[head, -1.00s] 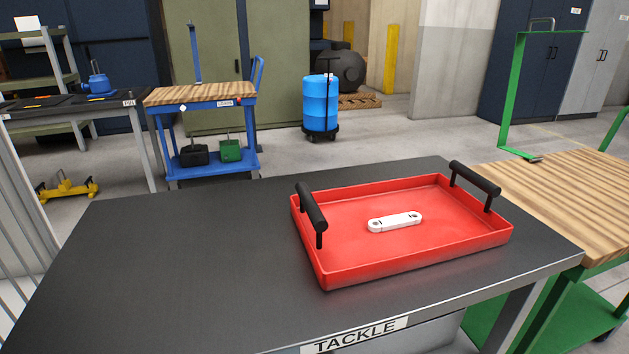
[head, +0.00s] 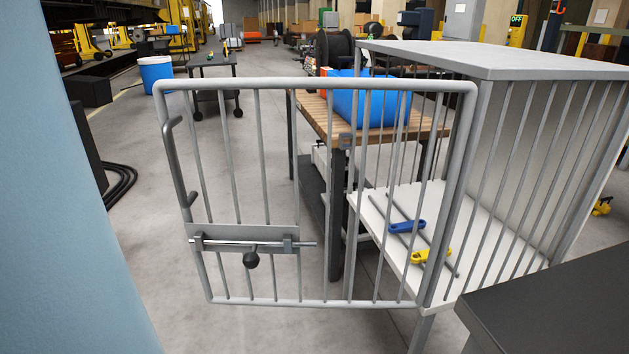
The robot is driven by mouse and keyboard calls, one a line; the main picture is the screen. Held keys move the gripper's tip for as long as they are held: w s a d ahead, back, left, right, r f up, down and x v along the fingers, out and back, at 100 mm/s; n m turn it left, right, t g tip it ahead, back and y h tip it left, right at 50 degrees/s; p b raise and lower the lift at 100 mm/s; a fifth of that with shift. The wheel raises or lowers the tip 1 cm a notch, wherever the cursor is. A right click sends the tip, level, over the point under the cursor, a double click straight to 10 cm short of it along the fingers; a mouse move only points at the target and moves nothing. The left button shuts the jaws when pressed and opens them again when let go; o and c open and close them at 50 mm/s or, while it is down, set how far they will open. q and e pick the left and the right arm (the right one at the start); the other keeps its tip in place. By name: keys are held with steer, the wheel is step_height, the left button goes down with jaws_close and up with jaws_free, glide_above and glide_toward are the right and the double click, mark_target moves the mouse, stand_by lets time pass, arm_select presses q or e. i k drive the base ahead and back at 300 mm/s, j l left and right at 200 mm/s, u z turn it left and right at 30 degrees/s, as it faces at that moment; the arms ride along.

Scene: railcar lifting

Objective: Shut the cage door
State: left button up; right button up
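The cage (head: 500,62) stands at the right, a grey box of bars with a solid roof and a white floor. Its barred door (head: 300,83) stands open, swung out to the left from the post on its right side. A vertical pull handle (head: 177,160) is on the door's free left edge. A plate low on the door carries a sliding bolt (head: 220,243) with a black knob (head: 251,260). A blue-ended tool (head: 407,227) and a yellow-ended tool (head: 432,256) lie on the cage floor. Neither of my grippers is in view.
A dark tabletop (head: 560,310) fills the lower right corner, close to the cage. A pale blue surface (head: 75,200) blocks the left edge. A wooden-topped bench (head: 318,115) with a blue container (head: 368,98) stands behind the door. Floor left of the door is clear.

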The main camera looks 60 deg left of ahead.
mark_target(287, 234)
steer(key=u, duration=1.75)
